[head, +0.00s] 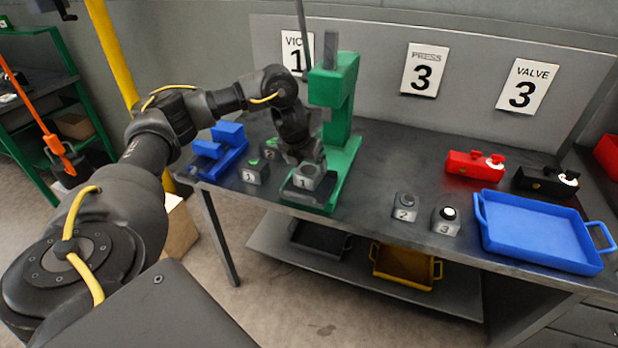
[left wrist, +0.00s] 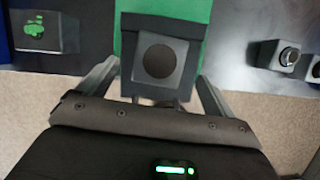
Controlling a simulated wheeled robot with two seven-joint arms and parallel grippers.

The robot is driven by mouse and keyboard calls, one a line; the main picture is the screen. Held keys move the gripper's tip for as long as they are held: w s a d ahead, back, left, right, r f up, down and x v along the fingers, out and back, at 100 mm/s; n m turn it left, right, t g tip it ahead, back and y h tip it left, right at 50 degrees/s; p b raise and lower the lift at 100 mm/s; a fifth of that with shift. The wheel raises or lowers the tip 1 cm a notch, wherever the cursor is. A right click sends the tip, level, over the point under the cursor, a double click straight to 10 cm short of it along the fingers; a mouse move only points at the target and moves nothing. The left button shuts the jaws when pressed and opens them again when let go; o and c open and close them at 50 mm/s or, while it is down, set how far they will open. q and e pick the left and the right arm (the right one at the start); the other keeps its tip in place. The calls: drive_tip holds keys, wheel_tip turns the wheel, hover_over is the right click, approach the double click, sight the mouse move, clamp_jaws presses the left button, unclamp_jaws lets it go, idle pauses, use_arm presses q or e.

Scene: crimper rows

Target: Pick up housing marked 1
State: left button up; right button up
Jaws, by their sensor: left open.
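The grey housing marked 1 (head: 303,183) sits on a dark seat at the front of the green press (head: 343,150). In the left wrist view the housing (left wrist: 159,62) shows a round dark opening on its upper face. My left gripper (head: 304,160) is over it, pointing down. In the left wrist view my left gripper (left wrist: 158,84) is open, with one finger on each side of the housing's near part. Whether the fingers touch it I cannot tell. My right gripper is not in view.
Grey blocks with green tops (head: 256,172) and a blue fixture (head: 220,150) stand left of the press. Blocks marked 2 (head: 405,207) and 3 (head: 445,221) stand to the right, near a blue tray (head: 540,258). Bare tabletop (head: 400,165) lies between press and red box (head: 474,165).

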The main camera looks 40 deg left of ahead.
sight(309, 169)
use_arm(q)
drive_tip(key=b+x, duration=0.1)
drive_tip(key=x, duration=0.4)
drive_tip(key=shift+w+a, duration=0.1)
drive_tip(key=shift+w, duration=0.05)
drive_tip(key=shift+c, duration=1.2)
drive_tip(key=shift+r, duration=0.1)
drive_tip(key=c, duration=1.3)
